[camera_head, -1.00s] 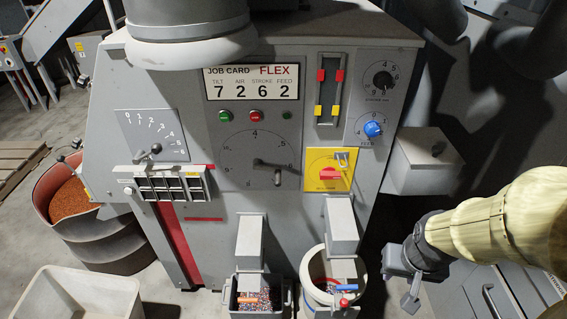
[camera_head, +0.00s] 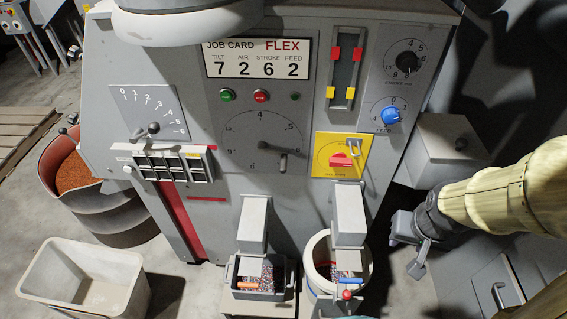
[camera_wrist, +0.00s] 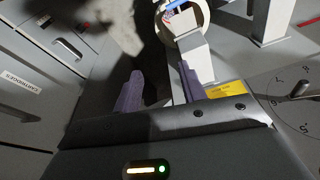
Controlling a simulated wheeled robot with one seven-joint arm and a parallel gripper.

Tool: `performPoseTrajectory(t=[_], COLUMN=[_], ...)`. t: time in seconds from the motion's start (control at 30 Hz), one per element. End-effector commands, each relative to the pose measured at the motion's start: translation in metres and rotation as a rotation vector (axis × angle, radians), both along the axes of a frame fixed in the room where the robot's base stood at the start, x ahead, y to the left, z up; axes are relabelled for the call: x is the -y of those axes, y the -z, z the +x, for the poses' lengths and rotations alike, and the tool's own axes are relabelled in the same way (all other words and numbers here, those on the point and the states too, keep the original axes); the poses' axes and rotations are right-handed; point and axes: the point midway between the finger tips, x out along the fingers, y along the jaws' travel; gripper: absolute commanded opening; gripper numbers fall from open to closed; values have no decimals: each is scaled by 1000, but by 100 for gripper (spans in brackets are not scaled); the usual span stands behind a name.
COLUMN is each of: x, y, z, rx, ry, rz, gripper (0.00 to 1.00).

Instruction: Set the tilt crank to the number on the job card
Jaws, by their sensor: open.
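The job card (camera_head: 258,59) at the top of the machine's front reads TILT 7, AIR 2, STROKE 6, FEED 2. Below it is a large round dial (camera_head: 243,135) with a dark crank (camera_head: 281,152), its arm lying roughly to the right. Its own label is not legible, and only some numbers can be read. The crank (camera_wrist: 298,91) also shows at the right edge of the wrist view. My gripper (camera_head: 409,250) is at the lower right, well away from the crank. In the wrist view, its two purple fingers (camera_wrist: 160,90) are apart with nothing between them.
A lever plate (camera_head: 150,112) is left of the dial. A yellow plate with a red switch (camera_head: 341,158), a blue feed knob (camera_head: 391,116) and a stroke knob (camera_head: 407,61) are to the right. Two chutes (camera_head: 252,222) (camera_head: 348,215) stick out below. A grey box (camera_head: 440,145) stands near my arm.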

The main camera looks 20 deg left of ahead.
Motion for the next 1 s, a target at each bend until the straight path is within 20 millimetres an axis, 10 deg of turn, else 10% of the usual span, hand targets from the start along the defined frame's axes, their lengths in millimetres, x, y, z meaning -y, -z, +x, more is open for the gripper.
performPoseTrajectory(t=[0.6,1.0], x=[-151,-240], y=[80,97], z=[83,77], rx=[445,925], ry=[-22,-112], rz=[101,66], gripper=[41,41])
